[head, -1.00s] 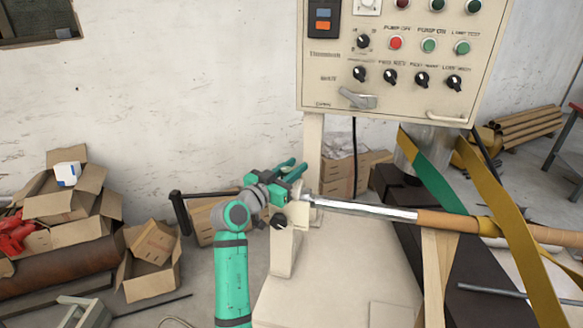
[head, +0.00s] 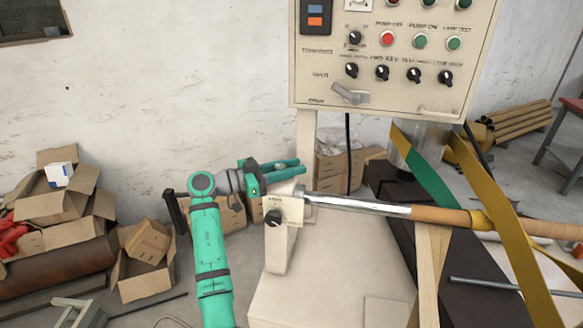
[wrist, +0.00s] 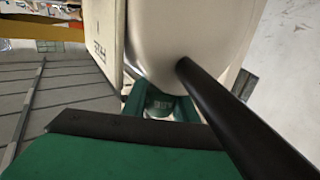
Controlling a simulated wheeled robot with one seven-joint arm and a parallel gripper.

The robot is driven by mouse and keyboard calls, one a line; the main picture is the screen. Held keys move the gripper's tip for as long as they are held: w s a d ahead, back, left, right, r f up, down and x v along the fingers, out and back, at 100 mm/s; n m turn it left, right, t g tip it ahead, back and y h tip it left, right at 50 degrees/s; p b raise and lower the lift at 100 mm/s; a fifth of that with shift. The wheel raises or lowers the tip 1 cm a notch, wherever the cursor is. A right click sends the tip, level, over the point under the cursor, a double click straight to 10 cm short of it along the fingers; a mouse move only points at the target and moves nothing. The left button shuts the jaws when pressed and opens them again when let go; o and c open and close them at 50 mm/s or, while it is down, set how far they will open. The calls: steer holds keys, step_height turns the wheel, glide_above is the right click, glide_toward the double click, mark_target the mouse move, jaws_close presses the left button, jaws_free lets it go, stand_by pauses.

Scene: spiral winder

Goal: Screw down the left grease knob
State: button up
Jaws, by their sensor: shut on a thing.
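A cream bearing post (head: 276,248) stands at the left end of the steel shaft (head: 360,204). A black knob (head: 273,218) is on its front. My teal gripper (head: 299,168) reaches in from the left, its fingers close above and behind the post's top. In the wrist view my gripper (wrist: 160,100) has its two green fingers on either side of a small pale grey piece (wrist: 158,104) under a rounded cream body (wrist: 165,45). It appears to be the left grease knob, and the fingers are shut on it. The head view hides it.
A control panel (head: 385,100) stands above and behind the post. A dark rod (wrist: 235,115) crosses close by in the wrist view. Yellow and green straps hang at the right (head: 512,225). Cardboard boxes (head: 148,245) lie on the floor at the left.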

steer(key=shift+d+f, duration=0.1)
steer(key=shift+f, duration=0.1)
steer(key=o, duration=1)
steer(key=shift+o, duration=0.2)
steer(key=shift+r, duration=0.1)
steer(key=shift+s+a, duration=0.15)
steer(key=shift+a, duration=0.45)
steer(key=shift+v, duration=3.15)
